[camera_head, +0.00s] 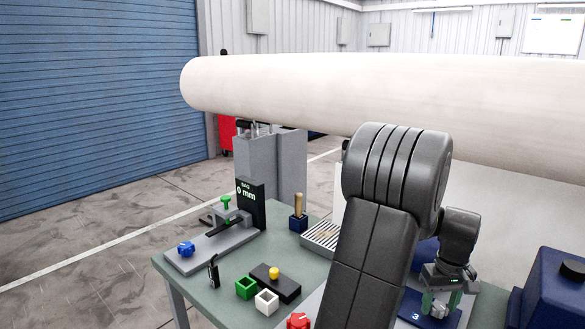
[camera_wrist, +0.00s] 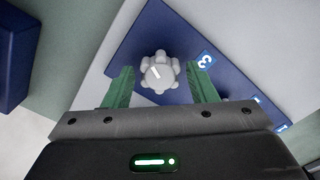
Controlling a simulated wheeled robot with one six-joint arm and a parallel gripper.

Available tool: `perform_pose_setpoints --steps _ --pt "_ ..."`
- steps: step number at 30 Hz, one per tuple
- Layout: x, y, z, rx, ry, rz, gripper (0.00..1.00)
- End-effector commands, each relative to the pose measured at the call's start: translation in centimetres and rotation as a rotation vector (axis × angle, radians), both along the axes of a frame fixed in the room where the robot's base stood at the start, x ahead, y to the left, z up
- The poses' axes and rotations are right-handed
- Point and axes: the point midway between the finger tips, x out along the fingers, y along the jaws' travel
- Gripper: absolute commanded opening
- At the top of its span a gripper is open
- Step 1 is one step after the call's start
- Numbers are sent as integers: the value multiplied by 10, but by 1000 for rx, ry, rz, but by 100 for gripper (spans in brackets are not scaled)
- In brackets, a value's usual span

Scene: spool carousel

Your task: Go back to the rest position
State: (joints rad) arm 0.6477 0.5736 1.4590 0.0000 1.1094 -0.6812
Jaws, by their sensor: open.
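My gripper (camera_head: 440,300) is low over the right part of the green table (camera_head: 330,270), pointing down. In the wrist view its two green fingers (camera_wrist: 162,82) are apart. A white lobed knob (camera_wrist: 158,72) shows between the fingertips, with a gap on both sides. The knob sits on a dark blue plate (camera_wrist: 140,40) with a label "3" (camera_wrist: 206,60). The plate also shows under my gripper in the head view (camera_head: 415,317). My arm hides part of the table's middle.
A large pale roll (camera_head: 300,82) spans the back above the table. A dark blue box (camera_head: 555,290) is at right.

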Motion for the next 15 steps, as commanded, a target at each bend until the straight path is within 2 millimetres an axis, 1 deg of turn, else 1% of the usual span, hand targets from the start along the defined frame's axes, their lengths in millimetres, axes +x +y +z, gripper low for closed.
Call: perform_pose_setpoints --steps 10,12,15 --pt "0 0 -1 -1 -1 266 52" --pt "1 0 10 -3 -3 274 52" --pt "0 0 20 -2 -2 272 52"
